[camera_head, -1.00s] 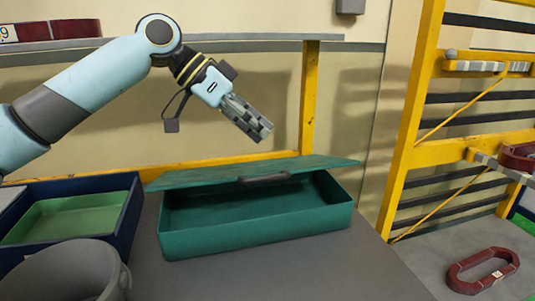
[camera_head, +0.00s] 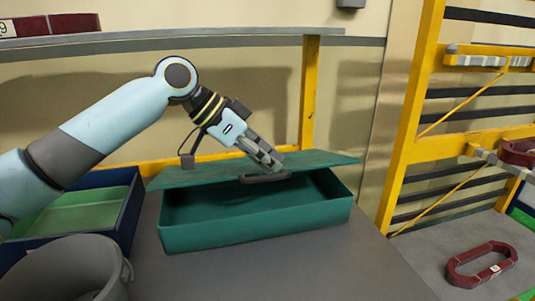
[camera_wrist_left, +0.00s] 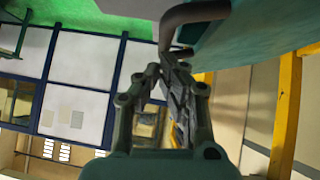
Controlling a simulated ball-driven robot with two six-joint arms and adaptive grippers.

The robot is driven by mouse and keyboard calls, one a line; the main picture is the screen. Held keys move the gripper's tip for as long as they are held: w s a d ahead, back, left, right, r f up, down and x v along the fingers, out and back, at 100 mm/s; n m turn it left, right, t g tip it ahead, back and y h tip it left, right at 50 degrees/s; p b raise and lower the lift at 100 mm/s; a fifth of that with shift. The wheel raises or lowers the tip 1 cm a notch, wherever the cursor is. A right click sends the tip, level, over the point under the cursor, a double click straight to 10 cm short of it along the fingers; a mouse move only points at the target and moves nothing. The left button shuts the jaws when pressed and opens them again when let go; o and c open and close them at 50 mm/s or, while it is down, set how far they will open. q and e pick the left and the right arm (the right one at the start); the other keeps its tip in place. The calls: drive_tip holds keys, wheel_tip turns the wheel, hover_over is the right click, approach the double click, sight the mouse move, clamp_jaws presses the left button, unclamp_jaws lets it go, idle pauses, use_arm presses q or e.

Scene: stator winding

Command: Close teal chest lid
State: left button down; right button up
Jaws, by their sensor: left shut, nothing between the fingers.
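A dark handle (camera_head: 258,179) sits at the middle of the lid's front edge. My left gripper (camera_head: 275,165) is shut and empty, its tip just above the handle. In the left wrist view the fingers (camera_wrist_left: 175,90) are close to the handle (camera_wrist_left: 190,15) and the lid's surface (camera_wrist_left: 255,25). Whether they touch is unclear. My right gripper is out of view.
A navy bin with a green tray (camera_head: 75,212) and a grey bucket (camera_head: 65,272) stand left of the chest. A yellow post (camera_head: 309,95) and shelf rise behind it. A maroon ring (camera_head: 480,264) lies on the right. The table's right front is clear.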

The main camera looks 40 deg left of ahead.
use_arm(q)
wheel_tip(320, 180, down, 11)
drive_tip(key=s+d+b, duration=0.2)
drive_tip(key=b, duration=0.2)
drive_tip(key=shift+s+d+r+y, duration=0.15)
drive_tip(key=shift+s+d+y, duration=0.05)
drive_tip(key=shift+d+y, duration=0.1)
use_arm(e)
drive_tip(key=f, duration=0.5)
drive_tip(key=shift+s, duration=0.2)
use_arm(q)
drive_tip(key=shift+r, duration=0.1)
drive_tip(key=s+a+r+p, duration=0.3)
drive_tip(key=s+r, duration=0.3)
drive_tip(key=r, duration=0.4)
drive_tip(key=shift+s+r+p, duration=0.35)
drive_tip(key=shift+p, duration=0.45)
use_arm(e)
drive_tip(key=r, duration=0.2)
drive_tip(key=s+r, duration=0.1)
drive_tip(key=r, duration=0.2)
